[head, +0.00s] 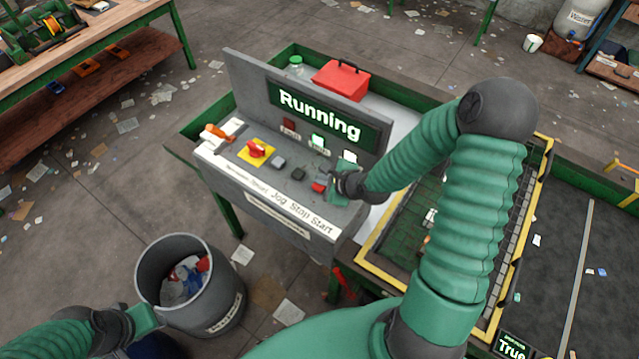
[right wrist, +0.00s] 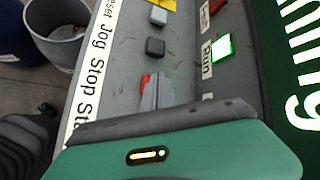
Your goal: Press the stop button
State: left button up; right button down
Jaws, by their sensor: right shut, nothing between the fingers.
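The grey control panel (head: 225,172) carries a row of buttons labelled Reset, Jog, Stop and Start. The red stop button (head: 319,186) is by my right gripper (head: 329,190), which is shut and empty. In the right wrist view the stop button (right wrist: 146,77) shows only as a red edge, partly hidden behind the grey fingertips (right wrist: 156,92). The fingers are over or against it; I cannot tell whether they touch. The start button is hidden by the gripper. The display (head: 318,116) reads "Running". My left gripper (head: 147,317) is low at the left, its jaws unclear.
A dark jog button (right wrist: 155,46), a grey reset button (right wrist: 158,16) and a red-and-yellow knob (head: 257,149) sit left of stop. A lit green Run lamp (right wrist: 221,47) is behind. A red toolbox (head: 341,80) stands behind the panel. A grey bin (head: 225,317) stands in front.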

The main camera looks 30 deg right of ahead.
aim_at(322, 187)
jog(key=shift+s+f, duration=0.1)
jog(key=shift+f, duration=0.4)
dwell(0.4)
jog(key=shift+r, duration=0.1)
jog(key=shift+r+p, duration=0.85)
jog(key=shift+p, duration=0.05)
jog(key=shift+r, duration=0.1)
notch_tip(322, 187, up, 5)
jog(key=p, duration=0.5)
jog(key=shift+p, duration=0.35)
jog(key=shift+a, duration=0.1)
